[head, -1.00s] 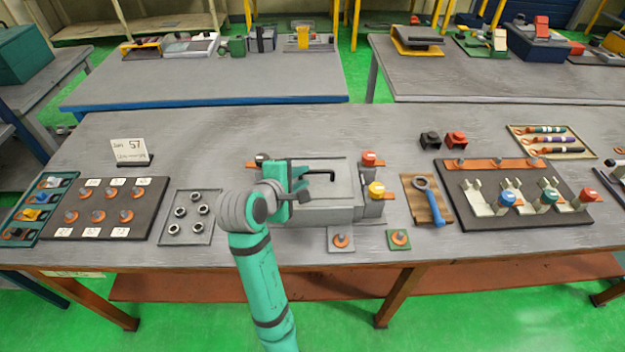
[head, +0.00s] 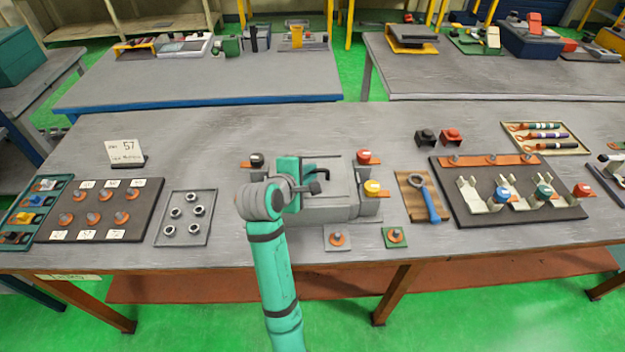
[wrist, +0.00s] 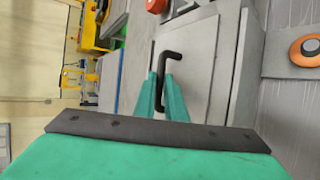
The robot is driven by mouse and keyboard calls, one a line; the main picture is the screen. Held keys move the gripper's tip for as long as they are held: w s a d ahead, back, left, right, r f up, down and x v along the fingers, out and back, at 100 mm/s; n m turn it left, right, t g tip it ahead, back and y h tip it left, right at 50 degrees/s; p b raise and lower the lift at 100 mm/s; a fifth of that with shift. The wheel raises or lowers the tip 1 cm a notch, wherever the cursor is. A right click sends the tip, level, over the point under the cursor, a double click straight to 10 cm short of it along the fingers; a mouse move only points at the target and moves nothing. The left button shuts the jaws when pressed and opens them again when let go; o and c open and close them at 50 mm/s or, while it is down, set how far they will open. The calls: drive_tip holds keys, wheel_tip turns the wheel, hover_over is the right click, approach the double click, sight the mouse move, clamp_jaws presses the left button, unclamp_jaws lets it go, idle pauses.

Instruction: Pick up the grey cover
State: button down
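The grey cover (head: 338,178) is a flat grey lid with a black bar handle (head: 322,171). It lies on the grey housing in the middle of the near table. In the wrist view the cover (wrist: 192,58) shows with its bracket-shaped black handle (wrist: 172,54). My gripper (head: 313,187) is at the left part of the cover, close to the handle. In the wrist view the two green fingers of my gripper (wrist: 160,82) stand apart, one on each side of the handle's bar. A narrow gap shows between them. My arm hides the housing's left front part.
Red (head: 364,157) and yellow (head: 373,188) knobs stand right of the cover, a black knob (head: 257,159) at its left. A blue wrench (head: 427,200) lies further right. A tray of nuts (head: 187,217) is left. The table behind the cover is clear.

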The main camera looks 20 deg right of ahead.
drive_tip(key=shift+r, duration=0.15)
drive_tip(key=shift+w+r, duration=0.1)
drive_tip(key=shift+r, duration=0.15)
wheel_tip(320, 180, up, 3)
drive_tip(key=shift+f, duration=0.2)
drive_tip(key=s+d+r+v, duration=0.1)
drive_tip(key=s+d+v, duration=0.1)
drive_tip(key=v, duration=1.4)
drive_tip(key=shift+s+d, duration=0.2)
drive_tip(key=shift+d, duration=0.15)
